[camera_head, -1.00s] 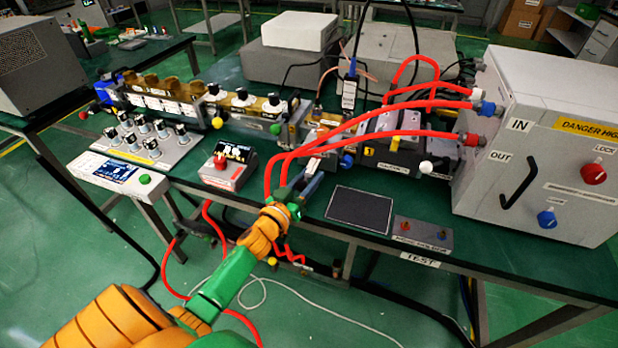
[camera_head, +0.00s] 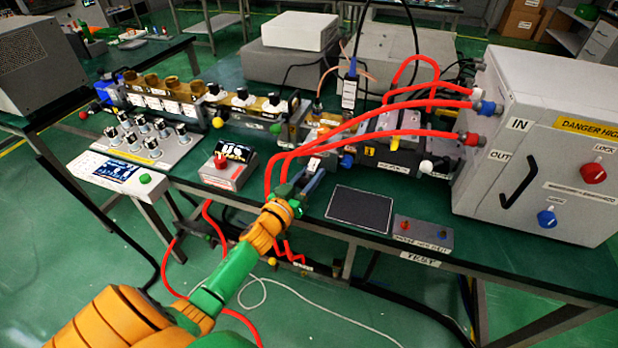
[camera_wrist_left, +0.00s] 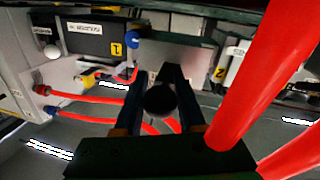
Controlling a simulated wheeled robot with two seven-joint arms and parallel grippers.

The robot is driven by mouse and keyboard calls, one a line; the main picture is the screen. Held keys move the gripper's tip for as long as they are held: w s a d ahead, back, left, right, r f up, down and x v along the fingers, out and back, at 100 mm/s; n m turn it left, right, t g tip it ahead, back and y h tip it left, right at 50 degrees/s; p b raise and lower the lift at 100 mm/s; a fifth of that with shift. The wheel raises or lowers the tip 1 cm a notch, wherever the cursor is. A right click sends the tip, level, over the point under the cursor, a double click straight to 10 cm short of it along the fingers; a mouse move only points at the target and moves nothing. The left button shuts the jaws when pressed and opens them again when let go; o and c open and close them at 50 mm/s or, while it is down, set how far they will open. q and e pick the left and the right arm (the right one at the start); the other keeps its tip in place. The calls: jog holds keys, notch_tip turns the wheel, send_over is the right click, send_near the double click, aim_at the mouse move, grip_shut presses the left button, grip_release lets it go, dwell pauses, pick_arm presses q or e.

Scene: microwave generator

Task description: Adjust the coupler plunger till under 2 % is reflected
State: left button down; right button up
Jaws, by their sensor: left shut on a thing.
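My left gripper (camera_head: 314,172) reaches the front of the bench apparatus, below the copper-coloured block (camera_head: 324,120). In the left wrist view, its two dark fingers (camera_wrist_left: 160,88) are closed on a dark round knob (camera_wrist_left: 160,99), which I take to be the coupler plunger's. The fingers and red hoses hide the knob in the head view. My right gripper is not in view.
Red hoses (camera_head: 395,134) arch close over my left gripper to the grey high-voltage cabinet (camera_head: 540,150). A blue knob (camera_head: 347,160) is just right of the gripper. A black pad (camera_head: 360,209) and a small switch box (camera_head: 423,234) lie at the front edge.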

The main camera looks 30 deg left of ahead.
aim_at(300, 187)
pick_arm(q)
jog(key=shift+w, duration=0.35)
jog(key=c, duration=0.5)
grip_release()
jog(key=s, duration=0.7)
jog(key=shift+s+p, duration=0.15)
jog(key=shift+p, duration=0.15)
